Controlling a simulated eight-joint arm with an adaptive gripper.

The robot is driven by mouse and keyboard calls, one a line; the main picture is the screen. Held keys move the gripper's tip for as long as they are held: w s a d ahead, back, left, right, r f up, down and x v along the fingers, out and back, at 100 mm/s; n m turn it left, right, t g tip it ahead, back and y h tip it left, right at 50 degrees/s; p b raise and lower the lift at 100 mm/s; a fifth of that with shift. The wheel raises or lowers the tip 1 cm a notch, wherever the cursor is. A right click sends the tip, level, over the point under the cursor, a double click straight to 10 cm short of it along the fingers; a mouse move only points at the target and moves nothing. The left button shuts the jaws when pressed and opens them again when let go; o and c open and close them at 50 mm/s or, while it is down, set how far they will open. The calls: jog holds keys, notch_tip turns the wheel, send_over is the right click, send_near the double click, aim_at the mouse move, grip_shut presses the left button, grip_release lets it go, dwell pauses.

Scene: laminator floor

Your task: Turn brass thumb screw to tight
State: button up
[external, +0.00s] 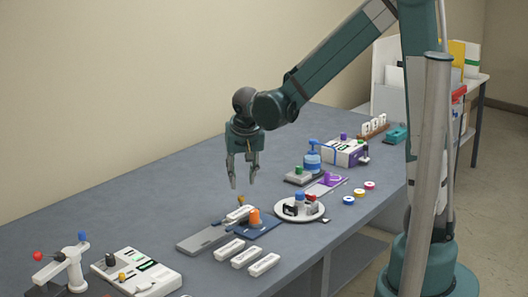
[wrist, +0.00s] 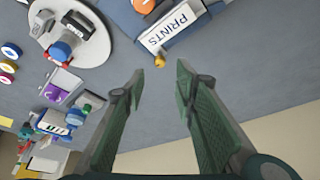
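A small brass-coloured knob (external: 241,199), which looks like the brass thumb screw, stands at the back end of a white block. It also shows in the wrist view (wrist: 159,61), beside the block labelled PRINTS (wrist: 170,29). Its turn position is too small to tell. My gripper (external: 243,186) is open and empty, pointing down above the brass knob and apart from it. In the wrist view the knob lies between and just beyond the two spread fingertips (wrist: 160,70).
An orange knob (external: 254,216) stands on a blue base close by. A white round tray (external: 288,216) with small items is to the right. Several white blocks (external: 245,256) lie in front. Another yellowish knob (external: 122,276) is on a white device at front left.

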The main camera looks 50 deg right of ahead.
jog(key=shift+v, duration=2)
jog(key=s+a+r+n+t+y, duration=0.1)
jog(key=s+r+n, duration=0.3)
jog(key=s, duration=0.7)
jog(key=s+a+r+n+t+y, duration=0.1)
jog(key=s+a+r+n+t, duration=0.1)
jog(key=s, duration=1)
jog(key=shift+s+a+r+n+t+y, duration=0.35)
jog(key=shift+a+r+n, duration=0.2)
jog(key=shift+r+n, duration=0.8)
jog(key=shift+r+m, duration=0.25)
